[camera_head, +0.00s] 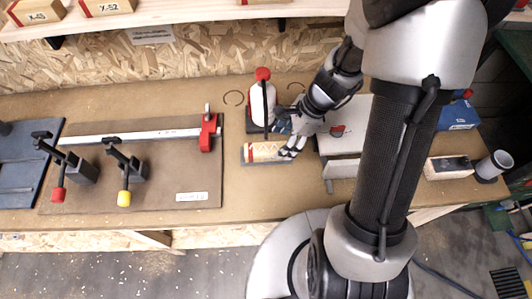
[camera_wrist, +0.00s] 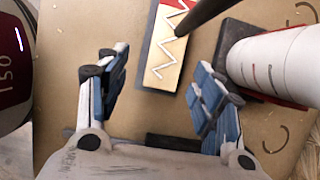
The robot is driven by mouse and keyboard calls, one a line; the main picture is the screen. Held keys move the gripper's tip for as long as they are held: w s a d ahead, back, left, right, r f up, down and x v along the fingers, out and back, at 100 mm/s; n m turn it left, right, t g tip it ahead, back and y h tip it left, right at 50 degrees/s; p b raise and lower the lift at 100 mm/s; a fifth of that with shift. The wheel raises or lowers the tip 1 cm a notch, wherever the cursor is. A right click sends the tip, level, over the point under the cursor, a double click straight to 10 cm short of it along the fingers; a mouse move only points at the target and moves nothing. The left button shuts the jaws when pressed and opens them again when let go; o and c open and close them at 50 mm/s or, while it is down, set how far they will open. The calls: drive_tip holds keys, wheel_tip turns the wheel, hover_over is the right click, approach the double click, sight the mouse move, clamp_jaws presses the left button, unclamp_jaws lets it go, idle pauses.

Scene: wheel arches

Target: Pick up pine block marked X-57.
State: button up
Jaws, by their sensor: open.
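A pale wooden block (camera_head: 265,152) with a red end and a zigzag line lies on a grey-blue pad on the bench, and the wrist view shows it too (camera_wrist: 169,52). I cannot read a marking X-57 on it. My gripper (camera_head: 286,141) is open and empty at the block's right end. In the wrist view its fingers (camera_wrist: 160,75) are spread on either side of the block's near end, with no contact visible. A dark rod crosses in front of part of the block in both views.
A white cylinder (camera_head: 262,104) and the red-knobbed rod (camera_head: 264,90) stand close behind the block. A clamp board (camera_head: 190,175) lies to the left. A shelf (camera_head: 160,14) above holds marked blocks. Another pale block (camera_head: 447,167) and a grey cup (camera_head: 493,165) are at the right.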

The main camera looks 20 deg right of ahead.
sight(277, 148)
drive_tip(key=b+x, duration=0.2)
drive_tip(key=x, duration=0.3)
drive_tip(key=shift+w+d+f+b, duration=0.15)
drive_tip(key=shift+w+f+b, duration=0.1)
drive_tip(key=shift+w+b, duration=0.15)
drive_tip(key=shift+r, duration=0.1)
drive_tip(key=shift+c, duration=0.5)
drive_tip(key=c, duration=1.1)
drive_tip(key=shift+r, duration=0.1)
